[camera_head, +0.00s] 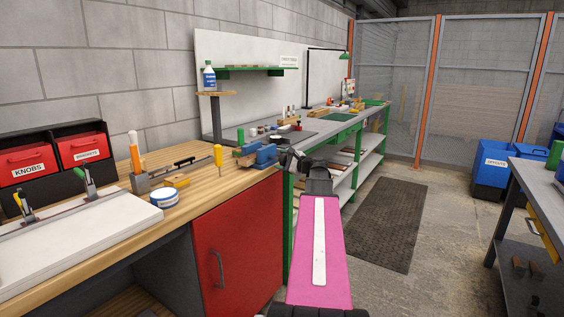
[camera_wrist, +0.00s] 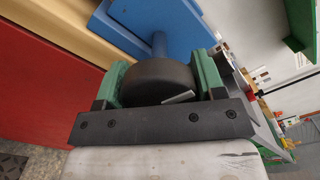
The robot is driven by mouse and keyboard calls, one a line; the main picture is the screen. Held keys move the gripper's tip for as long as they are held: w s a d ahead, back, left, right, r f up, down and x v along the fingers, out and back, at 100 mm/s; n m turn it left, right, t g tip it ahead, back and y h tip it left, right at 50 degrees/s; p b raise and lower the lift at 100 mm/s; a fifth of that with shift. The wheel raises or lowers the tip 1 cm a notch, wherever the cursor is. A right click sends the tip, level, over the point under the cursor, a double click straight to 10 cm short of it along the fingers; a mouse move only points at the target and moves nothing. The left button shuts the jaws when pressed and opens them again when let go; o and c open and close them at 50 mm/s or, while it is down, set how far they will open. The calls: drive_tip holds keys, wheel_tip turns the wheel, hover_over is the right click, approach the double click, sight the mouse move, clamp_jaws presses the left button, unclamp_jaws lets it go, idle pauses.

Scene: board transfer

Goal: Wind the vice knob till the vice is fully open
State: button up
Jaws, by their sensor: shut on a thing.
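The blue vice (camera_head: 259,156) sits at the right front corner of the wooden bench. It also shows in the wrist view (camera_wrist: 180,18), close ahead of my gripper. The dark round knob (camera_wrist: 153,82) is on the end of a blue shaft at the vice's near side. My gripper (camera_wrist: 160,82) has its green-padded fingers on both sides of the knob and is shut on it. In the head view, my gripper (camera_head: 291,160) meets the vice at the bench corner, where the knob is too small and covered to make out. How far the jaws are apart is hard to tell.
On the wooden bench (camera_head: 110,247) are a yellow-handled screwdriver (camera_head: 218,156), a tape roll (camera_head: 165,198) and a white board (camera_head: 75,240). A red cabinet door (camera_head: 235,245) is below the vice. A green-framed workbench (camera_head: 335,128) stands behind my arm.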

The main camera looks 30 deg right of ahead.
drive_tip(key=shift+n, duration=0.8)
drive_tip(key=o, duration=0.9)
drive_tip(key=v, duration=1.1)
